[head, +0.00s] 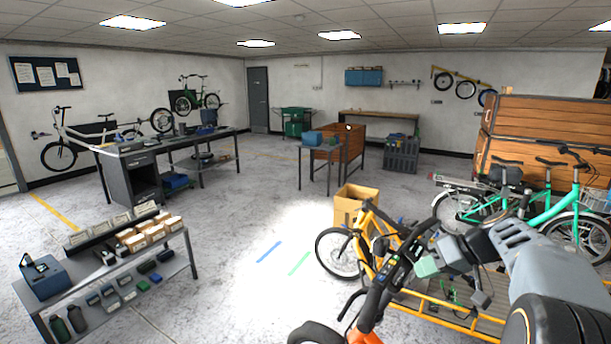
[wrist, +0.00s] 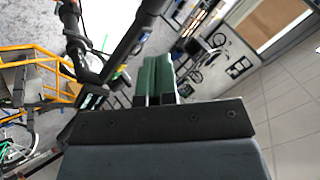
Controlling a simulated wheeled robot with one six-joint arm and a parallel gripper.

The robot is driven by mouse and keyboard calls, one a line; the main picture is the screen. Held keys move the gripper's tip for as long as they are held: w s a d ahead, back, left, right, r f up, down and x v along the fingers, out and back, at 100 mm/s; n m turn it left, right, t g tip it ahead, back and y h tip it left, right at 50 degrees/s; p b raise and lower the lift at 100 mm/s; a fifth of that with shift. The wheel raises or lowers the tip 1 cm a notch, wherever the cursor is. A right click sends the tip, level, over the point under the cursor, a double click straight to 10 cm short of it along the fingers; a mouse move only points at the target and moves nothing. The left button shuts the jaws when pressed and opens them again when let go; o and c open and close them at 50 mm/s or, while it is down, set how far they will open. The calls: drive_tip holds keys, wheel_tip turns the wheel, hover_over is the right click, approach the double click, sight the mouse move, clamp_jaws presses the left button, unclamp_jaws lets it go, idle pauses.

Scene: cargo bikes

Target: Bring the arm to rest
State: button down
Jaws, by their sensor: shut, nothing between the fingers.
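My arm reaches in from the lower right of the head view. My gripper (head: 428,266) hangs over the yellow cargo bike (head: 372,258), close to the dark handlebar of an orange bike (head: 366,335). In the wrist view the green fingertips of my gripper (wrist: 157,76) are together with nothing between them. A dark bar (wrist: 135,38) passes close beside the fingers there; I cannot tell whether it touches them.
A cardboard box (head: 356,204) stands behind the yellow bike. Teal bikes (head: 540,205) and wooden crates (head: 545,125) are at the right. A low shelf cart (head: 110,275) is at the left front. The floor between is clear.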

drive_tip(key=s+a+f+m+g+h, duration=0.1)
drive_tip(key=s+f+m+h, duration=0.4)
drive_tip(key=s+f+m, duration=0.15)
drive_tip(key=s+a+n+t+h, duration=0.2)
drive_tip(key=s+a+n+h, duration=0.1)
drive_tip(key=s+a, duration=0.6)
drive_tip(key=shift+s+a, duration=0.2)
drive_tip(key=shift+s, duration=0.05)
